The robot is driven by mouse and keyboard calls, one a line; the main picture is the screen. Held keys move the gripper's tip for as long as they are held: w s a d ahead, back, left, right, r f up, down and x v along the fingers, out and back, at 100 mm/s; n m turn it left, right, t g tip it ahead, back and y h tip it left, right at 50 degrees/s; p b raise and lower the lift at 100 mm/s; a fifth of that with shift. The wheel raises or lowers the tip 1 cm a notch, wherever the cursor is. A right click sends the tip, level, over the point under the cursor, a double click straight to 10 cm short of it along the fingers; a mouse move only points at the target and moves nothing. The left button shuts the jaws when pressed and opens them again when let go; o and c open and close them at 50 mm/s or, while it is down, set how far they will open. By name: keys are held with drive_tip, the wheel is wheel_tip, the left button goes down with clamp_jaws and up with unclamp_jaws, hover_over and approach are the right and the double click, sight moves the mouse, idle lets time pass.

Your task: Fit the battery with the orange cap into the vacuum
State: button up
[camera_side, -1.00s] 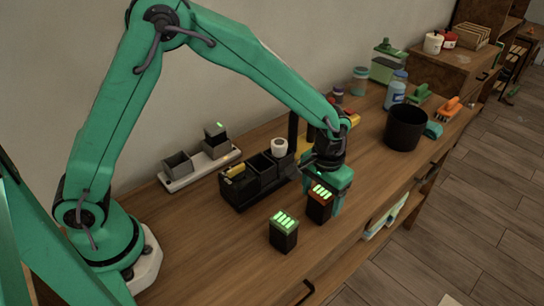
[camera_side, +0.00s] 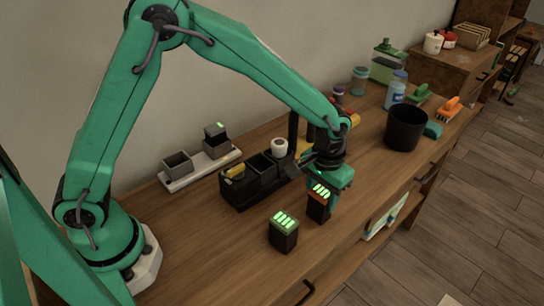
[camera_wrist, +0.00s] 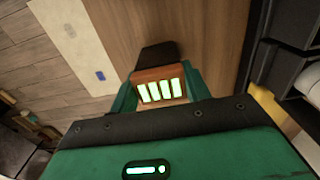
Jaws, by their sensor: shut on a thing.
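The battery with the orange cap (camera_side: 317,208) is dark, upright, with lit green bars on top. My gripper (camera_wrist: 161,90) is shut on it, one green finger on each side of the orange cap (camera_wrist: 148,76) in the wrist view. From the side I cannot tell whether its base touches the bench. A second battery with a green cap (camera_side: 284,236) stands on the bench to its left, apart from it. A dark machine with yellow parts, perhaps the vacuum, is mostly hidden behind my wrist; its grey and black body may be at the right of the wrist view (camera_wrist: 290,75).
A black divided caddy (camera_side: 246,192) stands behind the batteries, with a white roll on it. A pale tray (camera_side: 186,181) with grey cups is farther left. A black bin (camera_side: 405,127) stands to the right. The bench front (camera_side: 235,270) is clear.

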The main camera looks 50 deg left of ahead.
drive_tip(key=shift+r, duration=0.65)
drive_tip(key=r, duration=0.3)
drive_tip(key=shift+s+d+r, duration=0.1)
drive_tip(key=shift+s+d, duration=0.2)
drive_tip(key=s+d+r, duration=0.6)
drive_tip(key=s, duration=0.3)
drive_tip(key=shift+r, duration=0.2)
drive_tip(key=shift+w, duration=0.1)
approach(260, 153)
drive_tip(key=s+d, duration=0.1)
drive_tip(key=s+d+r, duration=0.1)
drive_tip(key=shift+s+d+r, duration=0.15)
drive_tip(key=shift+d, duration=0.2)
drive_tip(key=shift+f, duration=4.05)
